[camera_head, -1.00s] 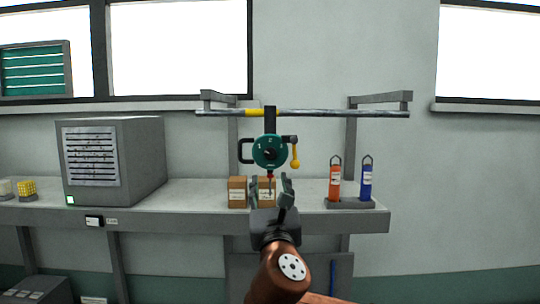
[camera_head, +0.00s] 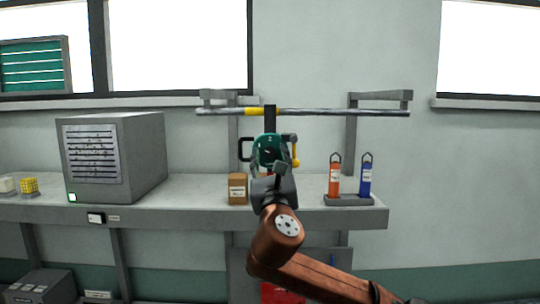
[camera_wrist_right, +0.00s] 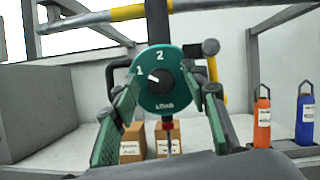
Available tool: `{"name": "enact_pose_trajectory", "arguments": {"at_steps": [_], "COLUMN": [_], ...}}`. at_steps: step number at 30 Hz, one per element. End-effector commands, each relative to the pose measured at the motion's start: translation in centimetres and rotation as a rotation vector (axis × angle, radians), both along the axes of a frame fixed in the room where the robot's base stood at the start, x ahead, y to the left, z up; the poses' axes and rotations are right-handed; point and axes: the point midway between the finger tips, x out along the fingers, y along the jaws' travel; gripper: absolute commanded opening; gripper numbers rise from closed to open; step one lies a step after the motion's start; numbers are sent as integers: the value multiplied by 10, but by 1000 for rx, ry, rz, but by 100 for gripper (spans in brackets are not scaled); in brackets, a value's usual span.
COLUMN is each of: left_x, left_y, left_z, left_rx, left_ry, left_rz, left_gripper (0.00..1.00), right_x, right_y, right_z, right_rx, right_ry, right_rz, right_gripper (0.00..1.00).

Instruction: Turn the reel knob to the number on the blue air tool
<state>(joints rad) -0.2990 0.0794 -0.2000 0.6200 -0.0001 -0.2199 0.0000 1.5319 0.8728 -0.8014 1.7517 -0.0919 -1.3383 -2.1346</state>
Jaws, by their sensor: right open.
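The green round reel (camera_head: 270,150) hangs from the metal rail by a dark bracket, and it shows large in the right wrist view (camera_wrist_right: 160,84). Its dark knob (camera_wrist_right: 160,78) sits at the middle of the face, with a white mark pointing toward the 1 at upper left. A 2 shows at the top and LOAD at the bottom. My right gripper (camera_wrist_right: 160,100) is open, its green-padded fingers to either side of the reel face and nearer me. The blue air tool (camera_head: 366,180) stands upright in a holder at right; its label is too small to read. My left gripper is not in view.
An orange tool (camera_head: 334,180) stands beside the blue one in the grey holder (camera_head: 350,202). Cardboard boxes (camera_head: 238,190) sit on the shelf below the reel. A large grey vented unit (camera_head: 115,155) stands at left. The metal rail (camera_head: 330,113) runs above.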

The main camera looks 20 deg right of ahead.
Motion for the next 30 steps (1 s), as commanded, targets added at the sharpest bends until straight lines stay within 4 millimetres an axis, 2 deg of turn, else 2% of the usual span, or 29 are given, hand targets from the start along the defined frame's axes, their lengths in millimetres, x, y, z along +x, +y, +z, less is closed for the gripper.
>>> {"name": "enact_pose_trajectory", "arguments": {"at_steps": [2, 20, 30], "left_x": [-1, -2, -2], "left_y": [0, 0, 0], "left_z": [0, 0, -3], "left_rx": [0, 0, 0], "left_ry": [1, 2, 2], "left_rz": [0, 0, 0], "left_gripper": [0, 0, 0], "right_x": [0, 0, 0], "right_y": [0, 0, 1], "right_z": [0, 0, -1], "right_rx": [0, 1, 50], "right_ry": [0, 0, -12], "right_rz": [0, 0, 0], "right_gripper": [41, 0, 0]}}
